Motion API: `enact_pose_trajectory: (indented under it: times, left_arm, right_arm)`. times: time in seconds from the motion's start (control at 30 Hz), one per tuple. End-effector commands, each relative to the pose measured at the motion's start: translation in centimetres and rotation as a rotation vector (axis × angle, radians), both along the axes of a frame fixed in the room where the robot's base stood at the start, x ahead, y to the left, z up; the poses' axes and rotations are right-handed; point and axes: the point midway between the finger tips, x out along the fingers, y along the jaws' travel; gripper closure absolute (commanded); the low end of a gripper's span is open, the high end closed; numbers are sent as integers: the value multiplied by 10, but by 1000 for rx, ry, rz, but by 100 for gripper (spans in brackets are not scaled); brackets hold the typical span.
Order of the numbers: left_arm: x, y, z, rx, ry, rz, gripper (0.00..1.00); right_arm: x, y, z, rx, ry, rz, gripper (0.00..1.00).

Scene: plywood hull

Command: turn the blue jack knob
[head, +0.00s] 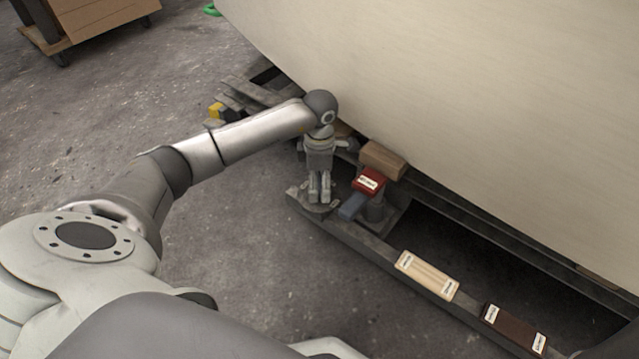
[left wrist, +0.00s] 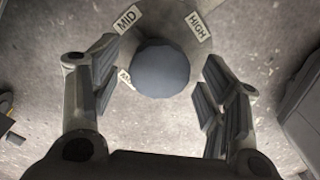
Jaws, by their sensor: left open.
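The plate has labels reading MID and HIGH, and a third label partly hidden by the knob. My left gripper (left wrist: 158,88) is open, with one finger on each side of the knob and a visible gap to each. In the head view my left gripper (head: 319,192) points down over the dial at the beam's end, and its fingers hide the knob. My right gripper is not in view.
Right beside the gripper are a blue-grey block (head: 352,207), a labelled red block (head: 369,181) and a brown wood block (head: 383,160). A pale labelled block (head: 427,275) and a dark one (head: 514,329) lie along the beam. The plywood hull (head: 460,110) overhangs behind. The floor at left is open.

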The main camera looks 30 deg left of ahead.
Motion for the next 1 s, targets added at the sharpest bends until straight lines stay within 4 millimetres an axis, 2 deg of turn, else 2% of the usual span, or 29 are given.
enact_pose_trajectory:
  times: [0.23, 0.6, 0.9, 1.0]
  left_arm:
    - [0, 0, 0, 0, 0, 0, 32]
    - [0, 0, 0, -1, 1, 0, 77]
    - [0, 0, 2, 0, 1, 42, 77]
    - [0, 0, 3, 0, 2, 90, 77]
  right_arm:
    - [-1, 0, 1, 0, -2, 0, 60]
    - [-1, 0, 1, 0, -2, 0, 60]
    - [-1, -1, 6, 4, -5, 4, 60]
    - [15, -1, 1, 2, 44, 2, 60]
